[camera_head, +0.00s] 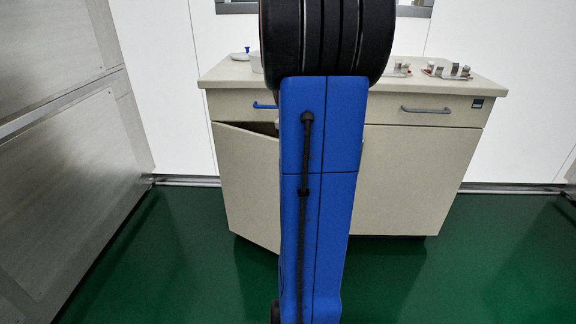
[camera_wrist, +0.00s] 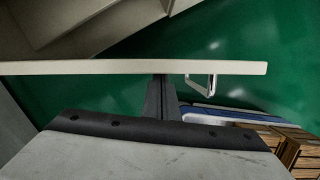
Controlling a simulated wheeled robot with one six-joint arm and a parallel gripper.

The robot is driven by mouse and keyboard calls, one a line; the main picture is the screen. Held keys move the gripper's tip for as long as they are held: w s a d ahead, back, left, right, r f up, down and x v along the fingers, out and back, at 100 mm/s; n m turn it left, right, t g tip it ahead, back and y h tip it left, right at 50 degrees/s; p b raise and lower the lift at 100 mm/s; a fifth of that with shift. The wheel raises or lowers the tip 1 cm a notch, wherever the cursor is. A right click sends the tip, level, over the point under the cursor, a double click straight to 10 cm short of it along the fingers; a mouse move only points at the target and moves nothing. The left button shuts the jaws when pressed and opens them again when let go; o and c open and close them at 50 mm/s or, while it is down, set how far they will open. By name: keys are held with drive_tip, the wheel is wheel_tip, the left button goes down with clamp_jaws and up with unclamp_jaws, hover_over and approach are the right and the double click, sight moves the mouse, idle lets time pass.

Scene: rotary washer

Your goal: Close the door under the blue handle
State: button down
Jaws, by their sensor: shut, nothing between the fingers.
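The beige cabinet (camera_head: 420,180) has a left door (camera_head: 247,185) under the blue handle (camera_head: 264,105). This door stands ajar, its free edge swung out toward me, with a dark gap along its top. In the wrist view the door (camera_wrist: 100,67) shows edge-on as a long pale strip, with a metal pull (camera_wrist: 205,84) on its outer face. My gripper (camera_wrist: 160,80) is shut and empty at the door's outer side, left of the pull. Its tip is at or very near the door; I cannot tell if they touch. In the head view my blue arm hides the gripper.
The right door under the grey handle (camera_head: 426,110) is shut. Small items stand on the countertop (camera_head: 225,72). A grey metal wall (camera_head: 65,140) rises at the left. Wooden slatted boxes (camera_wrist: 290,145) show at lower right in the wrist view. The green floor (camera_head: 430,275) is clear.

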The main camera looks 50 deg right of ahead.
drive_tip(key=w+d, duration=0.2)
drive_tip(key=d, duration=0.8)
drive_tip(key=shift+w+d, duration=0.2)
drive_tip(key=shift+d, duration=0.1)
